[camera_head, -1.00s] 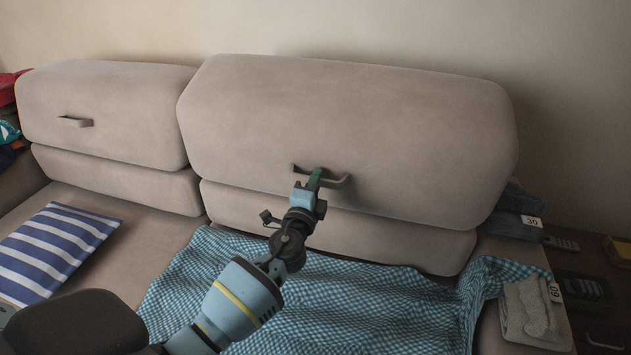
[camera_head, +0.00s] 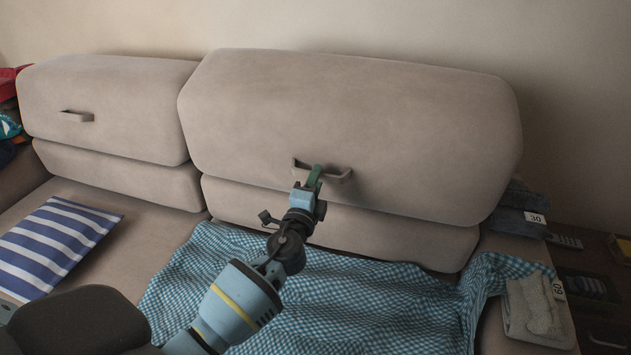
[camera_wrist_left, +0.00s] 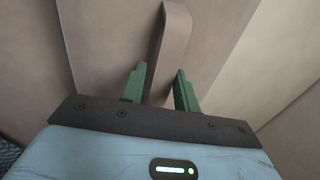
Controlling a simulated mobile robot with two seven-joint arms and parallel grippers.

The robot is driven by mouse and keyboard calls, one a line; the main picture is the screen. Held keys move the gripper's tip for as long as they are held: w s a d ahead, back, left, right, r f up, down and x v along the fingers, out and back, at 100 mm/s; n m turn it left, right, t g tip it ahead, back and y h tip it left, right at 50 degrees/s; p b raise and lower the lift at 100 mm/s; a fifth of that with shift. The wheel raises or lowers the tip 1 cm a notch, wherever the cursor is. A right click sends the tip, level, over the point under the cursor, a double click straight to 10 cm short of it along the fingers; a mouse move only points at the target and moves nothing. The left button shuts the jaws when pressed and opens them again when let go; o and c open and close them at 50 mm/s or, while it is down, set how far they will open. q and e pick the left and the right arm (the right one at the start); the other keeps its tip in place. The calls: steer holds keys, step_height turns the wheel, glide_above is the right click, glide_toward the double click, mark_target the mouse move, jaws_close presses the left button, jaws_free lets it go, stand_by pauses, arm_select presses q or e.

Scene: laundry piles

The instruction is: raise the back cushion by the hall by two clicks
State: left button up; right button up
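Two beige back cushions stand along the sofa: a left one (camera_head: 110,105) and a larger right one (camera_head: 350,115). Each has a strap handle on its front. The frames do not show which side is the hall. My left gripper (camera_head: 314,176) is at the right cushion's handle (camera_head: 340,175). In the left wrist view the handle strap (camera_wrist_left: 174,40) runs between the two green fingers (camera_wrist_left: 160,82), with little room on either side. I cannot tell whether they pinch it. My right gripper is out of view.
A blue checked cloth (camera_head: 300,300) covers the seat below the right cushion. A striped blue and white cushion (camera_head: 55,245) lies at left. Folded cloths with cards "30" (camera_head: 535,218) and "60" (camera_head: 558,288) lie at right. The wall (camera_head: 420,30) is close behind.

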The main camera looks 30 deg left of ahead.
arm_select(q)
steer(key=v, duration=0.8)
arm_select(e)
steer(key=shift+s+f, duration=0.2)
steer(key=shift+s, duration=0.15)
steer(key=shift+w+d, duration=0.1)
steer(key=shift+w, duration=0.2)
